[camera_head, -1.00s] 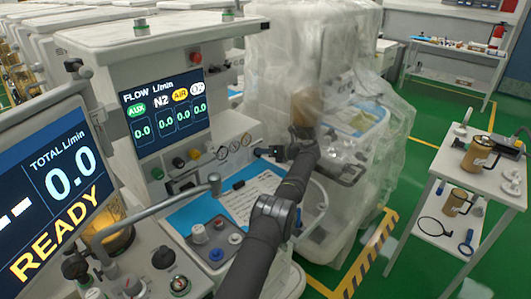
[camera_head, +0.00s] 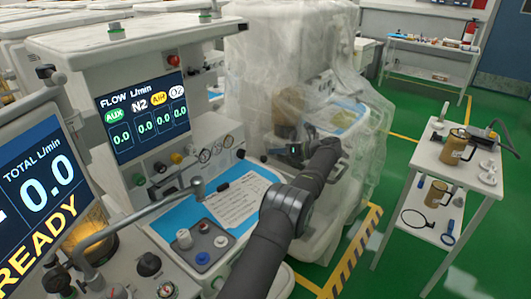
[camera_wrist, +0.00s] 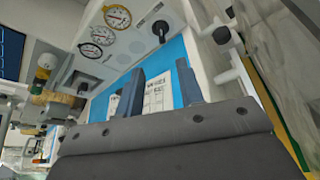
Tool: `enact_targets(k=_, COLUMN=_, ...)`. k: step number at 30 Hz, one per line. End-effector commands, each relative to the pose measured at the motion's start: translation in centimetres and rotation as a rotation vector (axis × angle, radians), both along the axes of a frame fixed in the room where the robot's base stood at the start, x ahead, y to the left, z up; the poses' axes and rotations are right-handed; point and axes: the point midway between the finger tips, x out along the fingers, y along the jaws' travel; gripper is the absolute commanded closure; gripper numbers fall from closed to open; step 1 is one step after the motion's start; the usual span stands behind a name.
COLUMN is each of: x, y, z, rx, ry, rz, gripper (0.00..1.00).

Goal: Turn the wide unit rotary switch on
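A black rotary knob (camera_head: 240,153) sits at the right end of the wide unit's front panel, beside the round gauges; it looks like the rotary switch, though no label is readable. In the wrist view the knob (camera_wrist: 160,30) is at the upper middle, its handle slanting. My gripper (camera_head: 274,151) is just right of the knob in the head view, apart from it. In the wrist view my gripper (camera_wrist: 158,86) has its two fingers spread with nothing between them. The fingers are below the knob in that picture, in front of the blue work surface and paper.
The flow screen (camera_head: 143,115) reads 0.0 throughout. A blue mat with a printed sheet (camera_head: 235,203) lies below the panel. A plastic-draped machine (camera_head: 300,60) stands close behind my gripper. A white side table (camera_head: 432,150) with mugs is at right; green floor lies between.

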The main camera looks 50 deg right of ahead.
Motion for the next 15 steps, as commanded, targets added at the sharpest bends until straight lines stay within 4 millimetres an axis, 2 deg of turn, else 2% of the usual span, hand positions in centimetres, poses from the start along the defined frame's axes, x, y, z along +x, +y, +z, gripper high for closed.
enact_targets(k=1, x=-0.8, y=-0.2, z=0.3, rx=-0.001, ry=0.000, rz=-0.002, gripper=0.65)
enact_targets(k=6, x=-2.2, y=-0.4, z=0.8, rx=0.000, ry=0.000, rz=0.000, gripper=0.65)
enact_targets(k=15, x=-2.5, y=-0.5, z=1.0, rx=0.000, ry=0.000, rz=0.001, gripper=0.65)
